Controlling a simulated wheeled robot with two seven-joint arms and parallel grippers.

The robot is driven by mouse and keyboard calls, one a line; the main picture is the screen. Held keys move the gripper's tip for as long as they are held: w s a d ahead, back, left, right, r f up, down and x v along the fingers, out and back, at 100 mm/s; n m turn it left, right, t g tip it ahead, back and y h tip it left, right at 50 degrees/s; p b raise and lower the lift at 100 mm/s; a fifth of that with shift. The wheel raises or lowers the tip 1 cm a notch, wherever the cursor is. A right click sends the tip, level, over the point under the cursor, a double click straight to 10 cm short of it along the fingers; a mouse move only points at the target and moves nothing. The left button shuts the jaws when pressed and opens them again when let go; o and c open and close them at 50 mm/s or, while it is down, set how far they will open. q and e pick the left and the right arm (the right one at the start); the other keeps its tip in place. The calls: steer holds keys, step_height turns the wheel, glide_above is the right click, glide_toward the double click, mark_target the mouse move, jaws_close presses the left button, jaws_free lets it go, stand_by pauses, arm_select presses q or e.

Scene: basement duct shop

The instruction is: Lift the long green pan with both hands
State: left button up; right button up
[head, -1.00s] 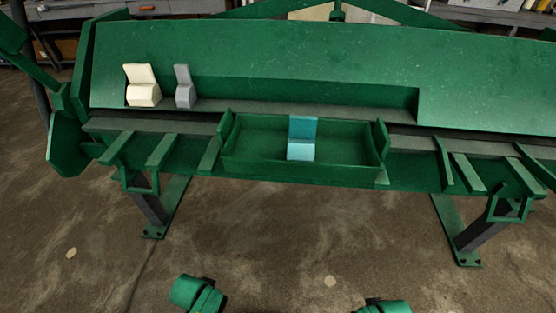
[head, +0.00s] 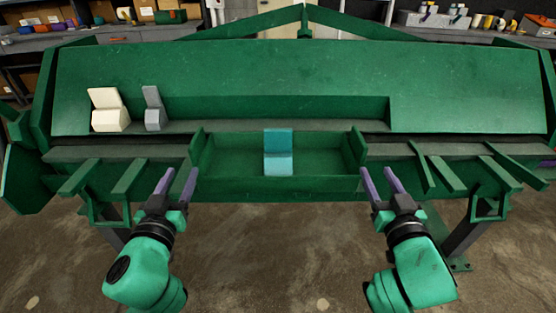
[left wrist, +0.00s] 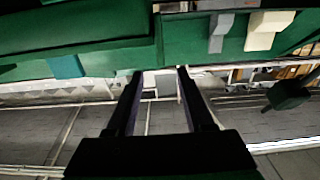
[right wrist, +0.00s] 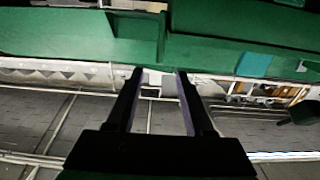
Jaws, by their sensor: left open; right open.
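The long green pan (head: 230,186) rests on the green bench in the middle of the head view, with a raised plate at each end. A teal angled block (head: 278,153) sits inside it. My left gripper (head: 180,173) is open just left of the pan's left end, low at its front. My right gripper (head: 377,172) is open just right of the pan's right end. In the left wrist view the pan (left wrist: 85,40) lies up and left of the empty fingers. In the right wrist view the pan (right wrist: 210,50) lies up and right of the empty fingers.
The green bench (head: 450,90) rises as a sloped panel behind the pan. A cream block (head: 108,112) and a grey block (head: 154,112) stand on its ledge at left. Green brackets (head: 130,178) jut from the front edge on both sides. Cluttered shelves stand behind.

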mark_target(197, 140)
arm_select(q)
steer(key=w, duration=1.4)
steer(key=shift+w+a+f, duration=0.1)
steer(key=shift+w+a, duration=0.05)
steer(key=shift+w, duration=0.15)
arm_select(e)
steer(key=w, duration=1.4)
steer(key=shift+w+a+f, duration=0.1)
steer(key=shift+w, duration=0.2)
arm_select(q)
jaws_close()
arm_select(e)
jaws_close()
